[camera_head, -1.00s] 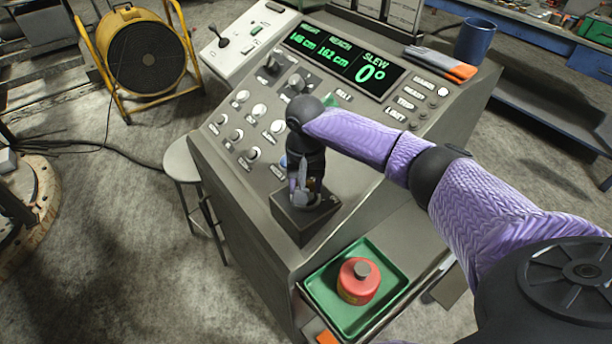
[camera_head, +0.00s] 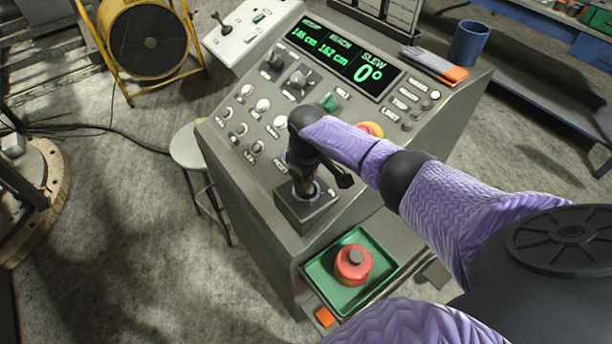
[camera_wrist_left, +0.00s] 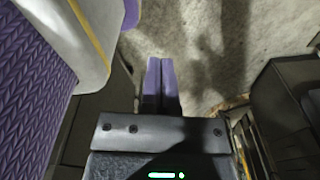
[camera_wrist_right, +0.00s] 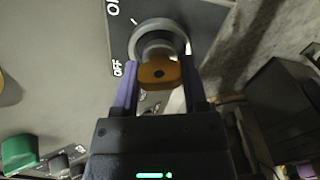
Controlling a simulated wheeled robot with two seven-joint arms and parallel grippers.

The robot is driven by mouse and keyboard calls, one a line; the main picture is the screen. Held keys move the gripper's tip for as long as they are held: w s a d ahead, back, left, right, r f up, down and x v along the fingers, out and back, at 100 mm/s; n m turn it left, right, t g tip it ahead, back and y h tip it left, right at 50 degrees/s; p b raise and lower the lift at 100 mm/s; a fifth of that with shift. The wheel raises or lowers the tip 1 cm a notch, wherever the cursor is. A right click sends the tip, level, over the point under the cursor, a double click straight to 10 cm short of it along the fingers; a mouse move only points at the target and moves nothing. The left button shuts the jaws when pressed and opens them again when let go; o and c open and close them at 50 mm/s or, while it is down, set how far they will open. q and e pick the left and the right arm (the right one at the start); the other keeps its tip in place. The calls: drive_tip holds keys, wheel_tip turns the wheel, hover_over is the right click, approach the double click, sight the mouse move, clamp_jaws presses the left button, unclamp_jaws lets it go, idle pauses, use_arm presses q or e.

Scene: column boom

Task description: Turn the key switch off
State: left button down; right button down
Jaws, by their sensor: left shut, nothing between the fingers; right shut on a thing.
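The key switch is a round metal lock (camera_wrist_right: 155,38) on a dark plate, in the right wrist view. The plate has ON lettering at upper left and OFF lettering at left. An orange-brown key head (camera_wrist_right: 158,74) stands in the lock. My right gripper (camera_wrist_right: 160,85) is shut on the key, one purple finger on each side. In the head view, my right gripper (camera_head: 308,187) is over the grey box (camera_head: 303,213) at the console's front edge, largely hiding the key. I cannot tell the key's exact turn position. My left gripper (camera_wrist_left: 161,65) is shut and empty above the floor.
The sloped console (camera_head: 262,185) carries several knobs, a green display (camera_head: 345,58) and a red-yellow button (camera_head: 370,129) partly behind my right arm. A green tray (camera_head: 320,268) with a red round object (camera_head: 353,264) is at lower front. A stool (camera_head: 186,150) stands at left.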

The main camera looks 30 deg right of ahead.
drive_tip(key=shift+n, duration=2.1)
use_arm(q)
drive_tip(key=shift+d+r, duration=0.2)
drive_tip(key=shift+d, duration=0.2)
drive_tip(key=shift+a, duration=0.3)
drive_tip(key=shift+a, duration=0.1)
use_arm(e)
drive_tip(key=shift+c, duration=0.6)
unclamp_jaws()
wheel_tip(320, 180, up, 10)
drive_tip(key=p, duration=0.3)
use_arm(q)
drive_tip(key=r, duration=0.1)
drive_tip(key=d+r, duration=0.1)
drive_tip(key=r, duration=0.1)
drive_tip(key=shift+w, duration=0.1)
